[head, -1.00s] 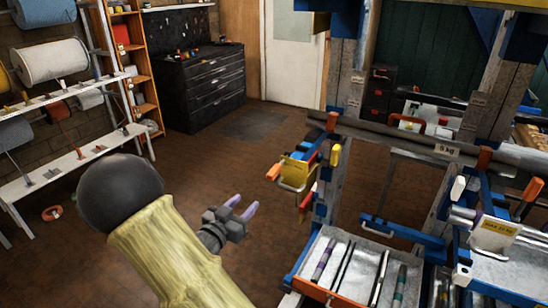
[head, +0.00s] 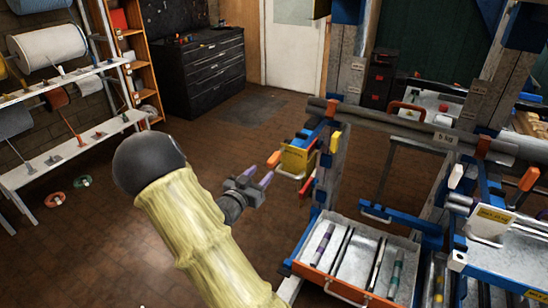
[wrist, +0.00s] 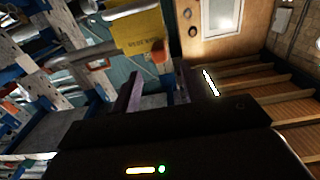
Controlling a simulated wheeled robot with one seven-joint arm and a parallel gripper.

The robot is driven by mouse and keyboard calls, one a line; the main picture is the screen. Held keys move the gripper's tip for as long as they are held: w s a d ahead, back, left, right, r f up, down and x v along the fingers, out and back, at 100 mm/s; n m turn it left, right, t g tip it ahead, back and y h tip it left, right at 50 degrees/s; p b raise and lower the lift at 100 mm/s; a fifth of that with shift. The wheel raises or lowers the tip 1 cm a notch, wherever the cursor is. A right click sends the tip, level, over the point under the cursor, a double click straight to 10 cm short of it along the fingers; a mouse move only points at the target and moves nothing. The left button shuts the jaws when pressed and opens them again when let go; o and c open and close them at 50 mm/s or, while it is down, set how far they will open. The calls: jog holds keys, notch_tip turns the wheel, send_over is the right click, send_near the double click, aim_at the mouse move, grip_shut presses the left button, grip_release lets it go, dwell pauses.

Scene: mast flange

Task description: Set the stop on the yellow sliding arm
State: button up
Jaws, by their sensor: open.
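A yellow labelled plate (head: 295,160) hangs on the blue bracket assembly at the left end of the grey bar. An orange-tipped piece (head: 273,161) sticks out to its left, and a short yellow piece (head: 335,142) stands at its upper right. I cannot tell which part is the sliding arm or its stop. My gripper (head: 259,180), with purple fingers, is open and empty, a little left of and below the plate, apart from it. In the wrist view the yellow plate (wrist: 138,28) and orange tip (wrist: 158,56) lie beyond my open fingers (wrist: 160,85).
A grey bar (head: 400,125) tagged 5 kg runs right from the bracket. Below stands an orange-fronted tray (head: 345,290) with several rods. A second labelled bracket (head: 490,222) is at the right. The brown floor is open at left; a black drawer cabinet (head: 203,70) stands behind.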

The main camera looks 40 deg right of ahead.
aim_at(274, 157)
jog(key=p+x, duration=0.2)
jog(key=x, duration=0.7)
jog(key=shift+w+d, duration=0.1)
jog(key=shift+d, duration=0.05)
jog(key=shift+c, duration=0.4)
grip_shut()
